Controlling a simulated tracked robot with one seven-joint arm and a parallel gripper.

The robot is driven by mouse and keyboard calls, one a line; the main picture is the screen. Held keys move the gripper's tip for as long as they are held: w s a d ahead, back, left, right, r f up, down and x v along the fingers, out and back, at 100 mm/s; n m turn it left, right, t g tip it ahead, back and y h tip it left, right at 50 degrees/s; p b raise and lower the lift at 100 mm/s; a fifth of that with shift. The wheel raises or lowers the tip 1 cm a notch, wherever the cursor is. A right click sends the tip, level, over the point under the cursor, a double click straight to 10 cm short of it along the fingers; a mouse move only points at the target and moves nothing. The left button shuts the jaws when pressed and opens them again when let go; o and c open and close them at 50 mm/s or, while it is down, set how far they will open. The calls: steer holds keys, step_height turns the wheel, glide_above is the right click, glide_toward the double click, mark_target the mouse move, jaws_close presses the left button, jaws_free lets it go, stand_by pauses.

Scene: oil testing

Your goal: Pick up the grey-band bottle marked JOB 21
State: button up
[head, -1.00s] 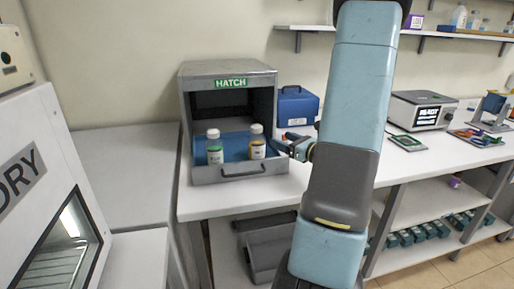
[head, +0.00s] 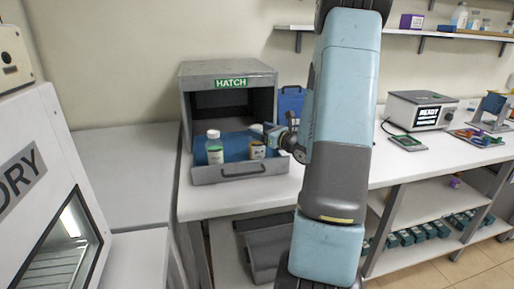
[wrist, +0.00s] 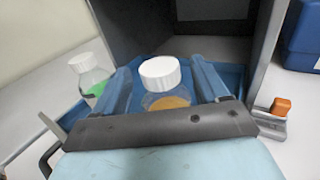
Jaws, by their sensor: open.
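Two white-capped bottles stand upright in the pulled-out blue tray of the hatch drawer (head: 240,173). The left bottle (head: 214,152) shows a green patch, also in the wrist view (wrist: 93,80). The right bottle (head: 257,152) has amber contents or label; in the wrist view it (wrist: 165,102) stands between my fingers. No grey band or JOB 21 marking is readable on either. My gripper (head: 272,137) is open at the right bottle; in the wrist view its fingers (wrist: 163,82) flank the cap and neck with gaps visible on both sides. The bottle's lower part is hidden by my gripper body.
The grey hatch housing (head: 228,74) rises behind the drawer. A blue case (head: 290,103) stands to its right, partly behind my arm. An orange-topped item (wrist: 281,108) is right of my gripper in the wrist view. Bare bench (head: 125,150) lies left.

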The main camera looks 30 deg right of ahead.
steer(key=shift+x, duration=1.25)
jaws_close()
